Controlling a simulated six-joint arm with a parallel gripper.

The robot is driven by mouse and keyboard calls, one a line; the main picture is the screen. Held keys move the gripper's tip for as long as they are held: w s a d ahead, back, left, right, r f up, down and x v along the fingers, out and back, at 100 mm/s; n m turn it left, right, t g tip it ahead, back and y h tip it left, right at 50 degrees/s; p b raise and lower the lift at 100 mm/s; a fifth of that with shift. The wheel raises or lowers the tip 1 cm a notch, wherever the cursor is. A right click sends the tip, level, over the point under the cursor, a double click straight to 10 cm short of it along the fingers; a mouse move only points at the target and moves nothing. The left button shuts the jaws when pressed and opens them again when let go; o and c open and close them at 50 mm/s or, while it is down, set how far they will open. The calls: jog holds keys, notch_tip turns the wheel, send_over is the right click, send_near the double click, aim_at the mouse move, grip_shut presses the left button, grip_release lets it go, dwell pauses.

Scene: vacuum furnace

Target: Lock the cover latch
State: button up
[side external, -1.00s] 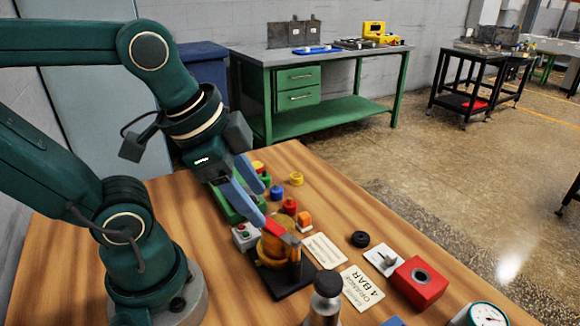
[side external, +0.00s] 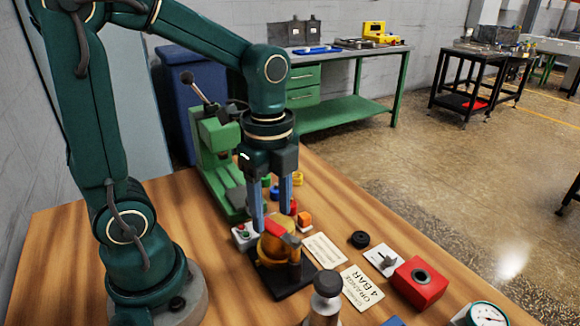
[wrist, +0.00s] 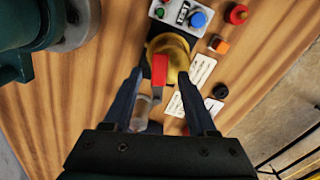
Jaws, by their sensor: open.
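The small furnace (side external: 268,252) has a round brass-orange body on a black base (side external: 290,284). It also shows in the wrist view (wrist: 181,58). A red latch handle (side external: 274,228) lies across its top, and in the wrist view the red handle (wrist: 160,68) points up the picture from a grey bar (wrist: 157,92). My gripper (side external: 271,217) points down just above the furnace, with its fingers apart and nothing held. In the wrist view the red handle shows between the two fingers of my gripper (wrist: 160,80). I cannot tell whether a finger touches it.
A control box with buttons (side external: 243,236) stands beside the furnace. A green lever press (side external: 214,150) stands behind. Several coloured pieces sit behind my gripper.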

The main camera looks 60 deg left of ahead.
jog(key=shift+f, duration=0.65)
grip_shut()
dwell(1.0)
